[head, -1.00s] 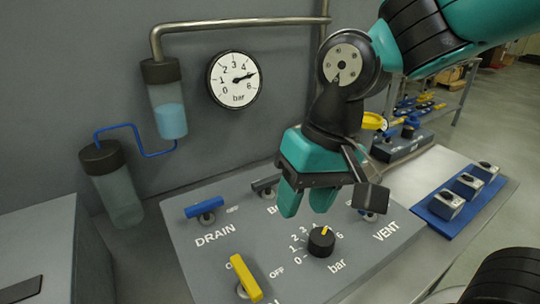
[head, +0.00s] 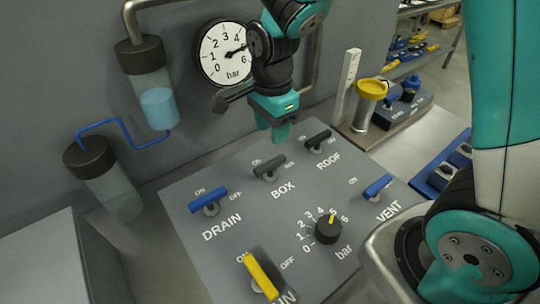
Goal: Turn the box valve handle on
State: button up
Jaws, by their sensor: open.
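The box valve handle (head: 269,167) is a dark grey bar on a short stem, above the word BOX on the grey panel (head: 240,262). It lies slantwise, its right end higher in the picture. I cannot tell whether it stands at ON or OFF. My gripper (head: 275,132) is teal and points down, above and behind the box handle in the head view, apart from it. Its jaws are open and empty, seen nearly edge-on. The handle is not covered by the gripper.
A dark roof handle (head: 317,141), blue drain (head: 208,201) and vent (head: 378,187) handles, a yellow handle (head: 261,277) and a black knob (head: 328,229) surround it. A gauge (head: 222,60) and pipe stand behind. A yellow-topped cup (head: 371,90) stands at back right.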

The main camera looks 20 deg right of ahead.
aim_at(272, 162)
notch_tip(272, 162, down, 10)
jog(key=shift+r+p, duration=0.2)
jog(key=shift+p, duration=0.25)
grip_shut()
